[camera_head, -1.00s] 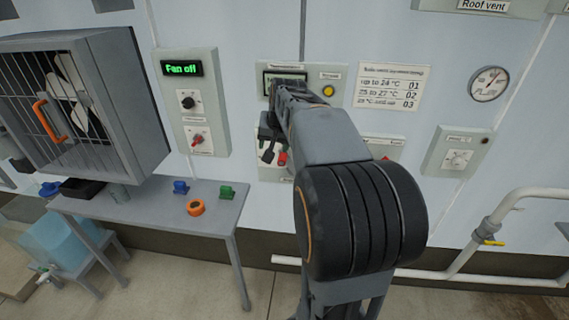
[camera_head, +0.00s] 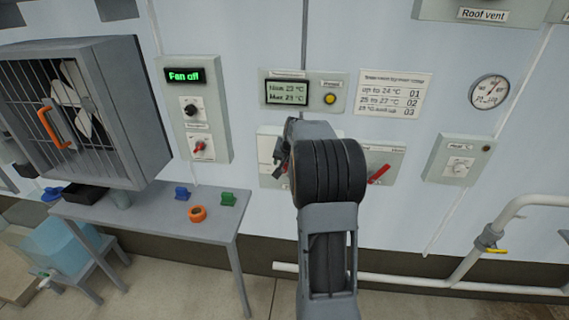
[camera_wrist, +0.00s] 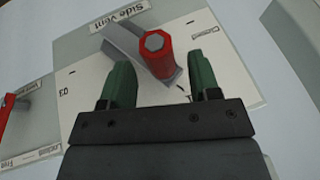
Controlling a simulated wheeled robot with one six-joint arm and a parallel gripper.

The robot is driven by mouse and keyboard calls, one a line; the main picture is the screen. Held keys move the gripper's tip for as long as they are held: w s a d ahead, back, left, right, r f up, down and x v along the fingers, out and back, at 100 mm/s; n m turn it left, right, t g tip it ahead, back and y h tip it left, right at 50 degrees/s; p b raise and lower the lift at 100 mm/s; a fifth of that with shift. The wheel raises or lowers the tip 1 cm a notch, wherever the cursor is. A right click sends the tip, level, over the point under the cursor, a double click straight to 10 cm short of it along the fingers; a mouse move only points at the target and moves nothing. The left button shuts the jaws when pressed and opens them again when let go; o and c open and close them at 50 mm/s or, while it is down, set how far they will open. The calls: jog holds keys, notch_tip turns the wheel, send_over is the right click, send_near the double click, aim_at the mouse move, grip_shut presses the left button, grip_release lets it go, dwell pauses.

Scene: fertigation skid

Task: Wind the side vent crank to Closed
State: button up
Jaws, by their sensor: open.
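The side vent crank shows in the wrist view as a grey arm (camera_wrist: 120,40) with a red hexagonal knob (camera_wrist: 157,54), on a pale plate (camera_wrist: 78,62) labelled "Side Vent". A "Closed" mark (camera_wrist: 205,28) is on the plate at the upper right, and a "03" mark (camera_wrist: 65,92) is at the left. My gripper (camera_wrist: 163,84) is open, with its green fingers either side of the knob in the picture. I cannot tell whether they touch it. In the head view my arm hides most of the crank.
A red lever (camera_head: 379,174) sits on the panel right of my arm in the head view. Above are a temperature display (camera_head: 287,92) and a printed chart (camera_head: 393,93). A table (camera_head: 150,213) with small objects stands at the left, and white pipes (camera_head: 500,225) at the right.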

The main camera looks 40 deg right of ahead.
jog(key=shift+x, duration=0.9)
jog(key=shift+c, duration=0.2)
grip_shut()
